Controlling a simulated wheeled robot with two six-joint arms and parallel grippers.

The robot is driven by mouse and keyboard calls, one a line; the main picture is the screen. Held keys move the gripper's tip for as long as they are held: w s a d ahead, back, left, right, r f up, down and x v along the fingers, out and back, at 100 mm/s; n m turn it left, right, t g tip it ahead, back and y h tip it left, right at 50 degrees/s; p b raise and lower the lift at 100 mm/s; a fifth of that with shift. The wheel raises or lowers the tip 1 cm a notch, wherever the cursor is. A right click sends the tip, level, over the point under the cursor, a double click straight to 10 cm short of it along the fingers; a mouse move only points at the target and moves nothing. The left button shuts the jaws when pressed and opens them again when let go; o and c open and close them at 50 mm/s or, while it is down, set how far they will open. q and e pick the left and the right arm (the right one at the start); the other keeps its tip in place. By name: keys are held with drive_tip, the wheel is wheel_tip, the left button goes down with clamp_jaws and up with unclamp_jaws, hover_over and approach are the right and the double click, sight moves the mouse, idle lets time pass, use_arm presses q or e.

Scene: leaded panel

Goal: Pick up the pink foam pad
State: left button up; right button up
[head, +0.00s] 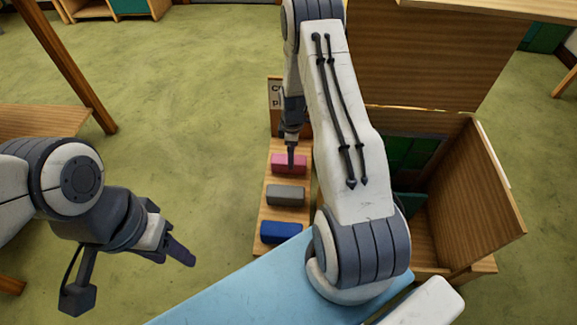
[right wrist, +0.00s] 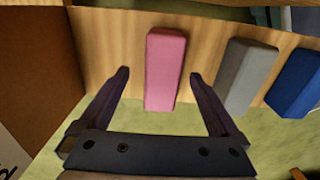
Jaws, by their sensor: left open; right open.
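The pink foam pad (head: 289,164) lies on a narrow wooden board (head: 272,207), at the far end of a row of pads. In the right wrist view the pink pad (right wrist: 165,68) shows between the two fingers of my right gripper (right wrist: 160,80). The right gripper is open, with a gap on each side of the pad, and holds nothing. In the head view the right gripper (head: 291,155) is over the pad and partly covers it. My left gripper (head: 185,252) is open and empty at the lower left, well away from the board.
A grey pad (head: 286,195) and a blue pad (head: 281,232) lie on the same board, nearer. A small sign (head: 275,93) stands at the board's far end. A wooden cabinet (head: 490,195) stands at the right. A light blue surface (head: 235,290) is in front. Green floor lies left of the board.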

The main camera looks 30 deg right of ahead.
drive_tip(key=f, duration=0.1)
drive_tip(key=f+b, duration=0.1)
drive_tip(key=f, duration=0.1)
drive_tip(key=a+f, duration=0.1)
drive_tip(key=f, duration=0.1)
drive_tip(key=shift+w+f+b, duration=0.15)
drive_tip(key=shift+f+b, duration=0.05)
drive_tip(key=shift+b, duration=0.2)
drive_tip(key=shift+r, duration=0.1)
drive_tip(key=c, duration=1.4)
